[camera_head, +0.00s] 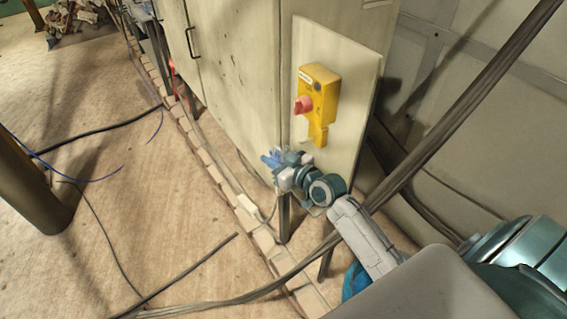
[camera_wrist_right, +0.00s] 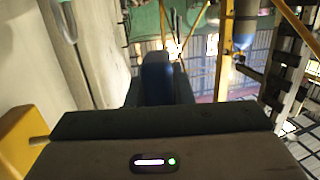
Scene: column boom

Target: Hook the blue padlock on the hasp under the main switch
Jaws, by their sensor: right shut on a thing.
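The main switch (camera_head: 322,88) is a yellow box with a red knob (camera_head: 303,105) on a pale panel of the cabinet. A yellow hasp tab (camera_head: 318,133) sticks out below it. My right gripper (camera_head: 276,164) is shut on the blue padlock (camera_head: 268,158), below and left of the hasp and apart from it. The padlock (camera_wrist_right: 157,75) stands dark between the jaws in the right wrist view; its shackle cannot be made out. A yellow part (camera_wrist_right: 18,142) shows at the left edge of that view. My left gripper is not in view.
The pale cabinet (camera_head: 240,85) stands on legs behind the gripper. A thick dark cable or bar (camera_head: 460,100) crosses in front at the right. Cables lie on the floor, and a brown post (camera_head: 28,190) stands at the left. The space just left of the switch is clear.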

